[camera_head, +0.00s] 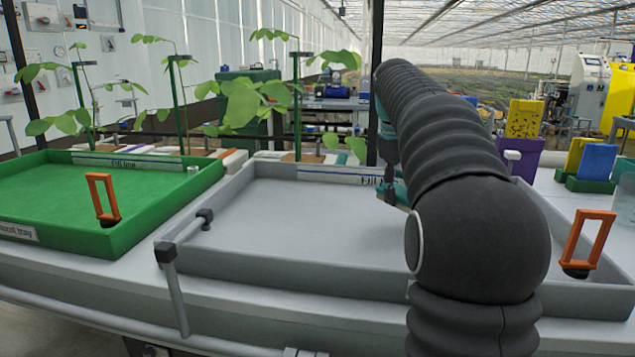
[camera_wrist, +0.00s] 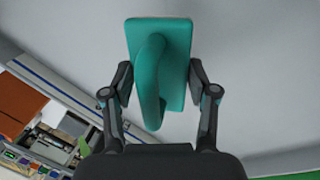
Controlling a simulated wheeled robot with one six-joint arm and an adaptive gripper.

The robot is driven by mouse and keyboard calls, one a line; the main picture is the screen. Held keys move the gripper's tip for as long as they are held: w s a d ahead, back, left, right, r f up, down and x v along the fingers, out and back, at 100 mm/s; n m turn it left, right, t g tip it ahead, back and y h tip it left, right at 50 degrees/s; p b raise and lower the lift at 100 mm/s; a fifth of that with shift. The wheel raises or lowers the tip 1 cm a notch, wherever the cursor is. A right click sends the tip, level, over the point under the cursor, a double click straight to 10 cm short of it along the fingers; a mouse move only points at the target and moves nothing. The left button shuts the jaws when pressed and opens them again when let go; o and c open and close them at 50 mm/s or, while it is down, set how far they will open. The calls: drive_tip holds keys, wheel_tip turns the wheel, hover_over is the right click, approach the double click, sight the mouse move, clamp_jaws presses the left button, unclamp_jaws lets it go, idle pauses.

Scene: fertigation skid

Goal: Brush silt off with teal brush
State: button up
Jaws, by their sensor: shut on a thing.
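The teal brush (camera_wrist: 178,60), a flat block with a looped handle, is between the fingers of my gripper (camera_wrist: 160,88) in the wrist view. My gripper is shut on it. In the head view my arm hides most of the gripper and brush; a small teal part (camera_head: 398,192) shows at the arm's left edge, over the grey tray (camera_head: 290,215). Whether the brush touches the tray floor I cannot tell. The bare grey floor fills much of the wrist view. I see no clear silt on the visible parts.
A green tray (camera_head: 60,200) with an orange handle (camera_head: 103,199) stands at left. Another orange handle (camera_head: 587,240) is at the grey tray's right. A grey bar (camera_head: 185,238) crosses its left front corner. Potted seedlings (camera_head: 297,95) stand behind. Yellow and blue blocks (camera_head: 597,161) are at right.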

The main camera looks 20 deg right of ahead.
drive_tip(key=shift+r, duration=0.85)
